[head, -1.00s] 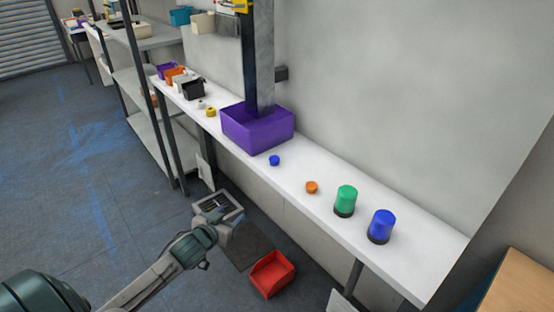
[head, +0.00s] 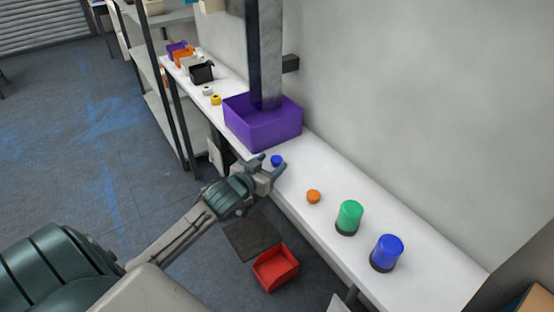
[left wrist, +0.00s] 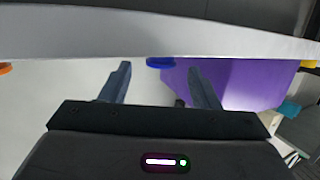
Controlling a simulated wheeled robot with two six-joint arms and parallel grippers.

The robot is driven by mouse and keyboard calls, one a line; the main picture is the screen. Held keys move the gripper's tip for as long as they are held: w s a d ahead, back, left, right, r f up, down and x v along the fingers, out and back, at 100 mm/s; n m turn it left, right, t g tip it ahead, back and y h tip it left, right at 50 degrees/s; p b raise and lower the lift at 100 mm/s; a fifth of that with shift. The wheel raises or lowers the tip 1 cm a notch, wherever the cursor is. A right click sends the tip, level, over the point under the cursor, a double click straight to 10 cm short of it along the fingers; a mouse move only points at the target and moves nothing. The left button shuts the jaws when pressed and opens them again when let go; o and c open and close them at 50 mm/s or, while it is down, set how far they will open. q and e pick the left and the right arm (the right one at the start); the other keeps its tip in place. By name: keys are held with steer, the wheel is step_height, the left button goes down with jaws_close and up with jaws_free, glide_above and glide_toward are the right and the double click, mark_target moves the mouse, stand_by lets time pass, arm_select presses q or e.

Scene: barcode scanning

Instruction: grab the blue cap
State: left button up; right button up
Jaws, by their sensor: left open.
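The small blue cap (head: 277,160) sits on the white shelf in front of the purple bin. My left gripper (head: 268,168) is open and empty at the shelf's front edge, just short of the cap in the head view. In the left wrist view the blue cap (left wrist: 160,62) shows at the top, beyond and between the two open fingers (left wrist: 160,85), partly cut off by a pale band. The fingers appear apart from the cap. My right gripper is not in view.
The purple bin (head: 262,128) stands behind the cap, by a dark post (head: 266,60). An orange cap (head: 313,196), a green beacon (head: 349,216) and a blue beacon (head: 386,253) stand to the right on the white shelf (head: 330,170). A red bin (head: 276,268) is on the floor.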

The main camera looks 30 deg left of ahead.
mark_target(276, 159)
arm_select(q)
steer(key=shift+w+f, duration=0.1)
steer(key=shift+w, duration=0.25)
steer(key=w+p, duration=0.1)
steer(key=w, duration=0.2)
steer(key=shift+f+p, duration=0.1)
steer(key=shift+p, duration=0.3)
steer(key=shift+w+f, duration=0.2)
steer(key=shift+w, duration=0.25)
steer(key=shift+w+f, duration=0.2)
steer(key=shift+w, duration=0.35)
steer(key=c, duration=1)
steer(key=shift+c, duration=0.3)
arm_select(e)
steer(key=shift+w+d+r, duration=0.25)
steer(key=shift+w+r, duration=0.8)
